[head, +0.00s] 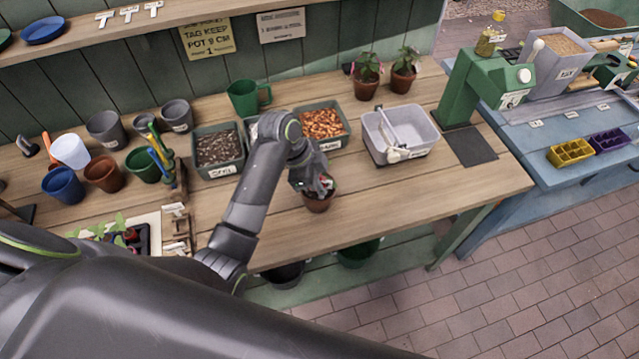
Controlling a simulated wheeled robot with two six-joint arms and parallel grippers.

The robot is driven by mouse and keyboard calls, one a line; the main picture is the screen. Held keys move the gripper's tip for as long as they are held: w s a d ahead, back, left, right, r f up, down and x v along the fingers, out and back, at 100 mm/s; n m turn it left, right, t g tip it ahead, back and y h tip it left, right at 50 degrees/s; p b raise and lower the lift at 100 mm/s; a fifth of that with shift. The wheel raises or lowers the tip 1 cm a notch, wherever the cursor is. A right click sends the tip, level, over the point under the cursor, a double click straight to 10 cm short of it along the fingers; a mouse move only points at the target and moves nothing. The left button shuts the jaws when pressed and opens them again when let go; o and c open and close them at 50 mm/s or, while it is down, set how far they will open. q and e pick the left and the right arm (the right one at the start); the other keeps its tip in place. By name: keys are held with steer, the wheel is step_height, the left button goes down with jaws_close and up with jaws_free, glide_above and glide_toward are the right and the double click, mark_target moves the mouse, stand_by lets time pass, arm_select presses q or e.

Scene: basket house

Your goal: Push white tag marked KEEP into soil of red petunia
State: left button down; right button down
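My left gripper (326,185) points down at a small terracotta pot (318,204) near the front edge of the wooden bench. A bit of red and green shows at the pot's top beside the fingers, which fits a red-flowered plant. The gripper hides most of the plant and the soil. I cannot make out a tag in the fingers, nor whether they are shut. White T-shaped tags (129,13) lie on the upper shelf; any writing on them is too small to read. My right gripper is out of view.
Two potted plants (367,84) (403,82) stand at the back. A grey caddy (400,140) is right of the gripper, with bins of dark material (218,152) and orange-brown chips (322,123) behind. Coloured pots (63,187) crowd the left. Bench at front right is clear.

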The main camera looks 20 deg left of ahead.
arm_select(q)
steer(key=shift+f+b, duration=0.3)
steer(key=shift+f, duration=0.8)
steer(key=c, duration=1.6)
jaws_free()
steer(key=shift+o, duration=0.2)
